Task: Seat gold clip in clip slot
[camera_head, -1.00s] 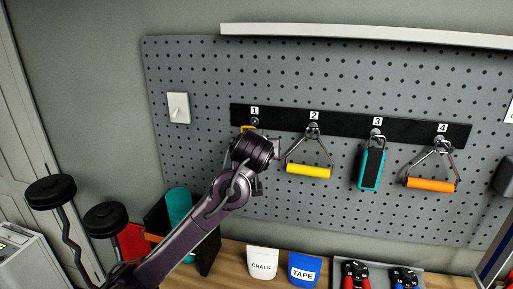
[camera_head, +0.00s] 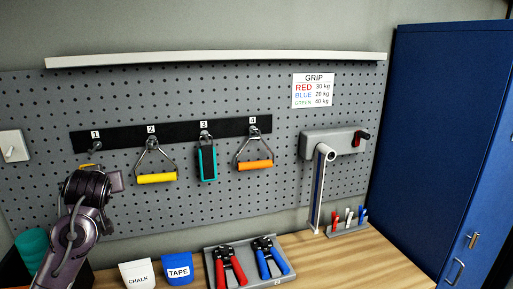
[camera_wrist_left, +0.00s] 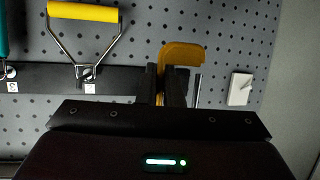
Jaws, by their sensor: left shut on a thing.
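My left gripper (camera_wrist_left: 164,84) is shut on the gold clip (camera_wrist_left: 184,56), a flat gold piece sticking out past the fingers in the left wrist view. In the head view my left gripper (camera_head: 88,185) is at the left, in front of the pegboard and below hook 1; its wrist hides most of the fingers. A small holder (camera_head: 346,231) on the bench at right carries upright red, white and blue pieces. I cannot tell whether it has the clip slot. My right gripper is not in view.
Hook 1 (camera_head: 95,147) is bare. Yellow (camera_head: 157,178), teal (camera_head: 208,163) and orange (camera_head: 254,165) grips hang on hooks 2 to 4. A tray (camera_head: 212,272) holds red and blue-handled tools. Bench space (camera_head: 365,265) at right is clear.

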